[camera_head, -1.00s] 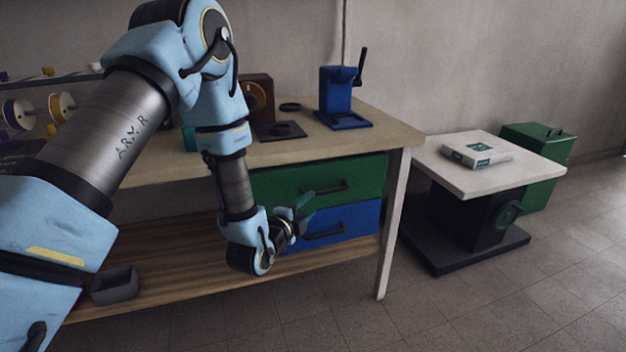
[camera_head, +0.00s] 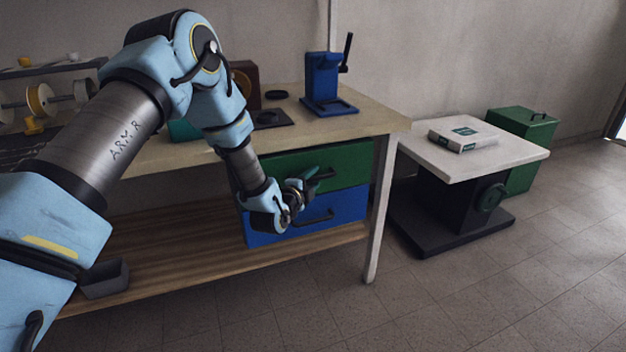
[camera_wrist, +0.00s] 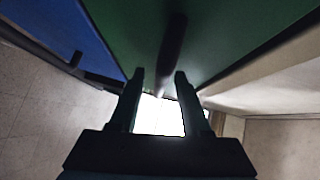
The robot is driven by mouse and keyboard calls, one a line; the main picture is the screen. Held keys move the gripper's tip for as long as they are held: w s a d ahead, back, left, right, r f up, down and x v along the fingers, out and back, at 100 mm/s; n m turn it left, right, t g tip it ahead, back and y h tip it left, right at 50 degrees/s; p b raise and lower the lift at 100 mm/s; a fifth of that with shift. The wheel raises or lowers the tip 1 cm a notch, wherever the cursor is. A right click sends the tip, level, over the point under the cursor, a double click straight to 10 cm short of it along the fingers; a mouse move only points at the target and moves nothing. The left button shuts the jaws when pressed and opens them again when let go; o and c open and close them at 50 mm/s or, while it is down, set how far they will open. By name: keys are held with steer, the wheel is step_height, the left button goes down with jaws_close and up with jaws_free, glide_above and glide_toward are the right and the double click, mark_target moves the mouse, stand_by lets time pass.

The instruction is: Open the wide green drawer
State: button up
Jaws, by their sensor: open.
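The wide green drawer (camera_head: 350,163) is under the workbench top, above a blue drawer (camera_head: 347,207). It looks shut. Its dark bar handle (camera_head: 325,174) is partly covered by my gripper in the head view. My gripper (camera_head: 312,177) is in front of the green drawer, near the handle. In the wrist view the green front (camera_wrist: 120,25) fills the top, and the dark handle (camera_wrist: 174,45) runs toward the gap between my two open fingers (camera_wrist: 160,80). The fingers are apart, with nothing clearly held. I cannot tell whether they touch the handle.
The bench top (camera_head: 370,122) holds a blue press (camera_head: 325,85). A bench leg (camera_head: 378,220) stands right of the drawers. A white-topped low table (camera_head: 500,150) with a box (camera_head: 463,138) and a green bin (camera_head: 530,125) are farther right. The floor in front is clear.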

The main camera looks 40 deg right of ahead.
jaws_close()
stand_by(1.3)
